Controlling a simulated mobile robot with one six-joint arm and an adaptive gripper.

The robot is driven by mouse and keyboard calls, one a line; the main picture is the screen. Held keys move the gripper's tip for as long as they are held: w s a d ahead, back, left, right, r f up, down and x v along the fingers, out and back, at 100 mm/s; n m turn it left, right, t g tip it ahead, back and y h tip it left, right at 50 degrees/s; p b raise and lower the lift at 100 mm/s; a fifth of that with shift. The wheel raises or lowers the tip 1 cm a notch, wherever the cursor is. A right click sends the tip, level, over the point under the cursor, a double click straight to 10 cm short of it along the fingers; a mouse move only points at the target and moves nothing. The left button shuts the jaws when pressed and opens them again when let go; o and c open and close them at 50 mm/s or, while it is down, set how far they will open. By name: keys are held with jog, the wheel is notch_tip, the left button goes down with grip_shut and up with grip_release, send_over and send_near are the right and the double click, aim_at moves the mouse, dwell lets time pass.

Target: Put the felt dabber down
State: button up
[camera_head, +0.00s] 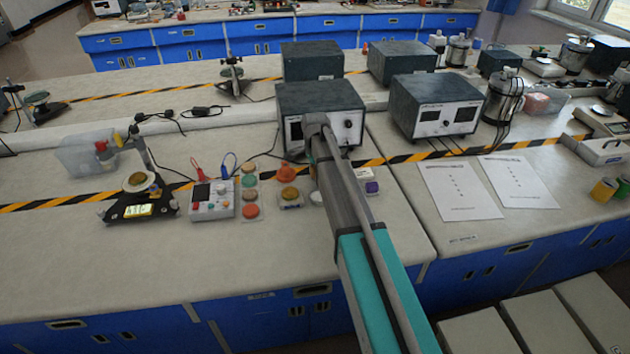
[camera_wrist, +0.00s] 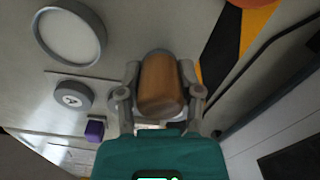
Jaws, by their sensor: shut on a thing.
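The felt dabber (camera_wrist: 161,85) shows in the wrist view as a brown, wooden-looking rounded cylinder. My gripper (camera_wrist: 160,72) is shut on it, with one finger against each side.
Yellow-black tape (camera_wrist: 233,45) runs close right of the dabber. A ring-rimmed dish (camera_wrist: 101,28), a grey disc (camera_wrist: 73,95) and a purple block (camera_wrist: 95,130) lie left. In the head view, a meter (camera_head: 212,200) and coloured discs (camera_head: 250,197) stand left of my arm; the bench front is clear.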

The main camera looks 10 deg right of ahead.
jog(key=shift+f+b, duration=0.7)
jog(key=shift+f, duration=0.3)
jog(key=shift+f, duration=0.15)
jog(key=o, duration=1)
jog(key=shift+a, duration=0.1)
notch_tip(320, 180, up, 12)
jog(key=p, duration=1.2)
jog(key=shift+s, duration=0.1)
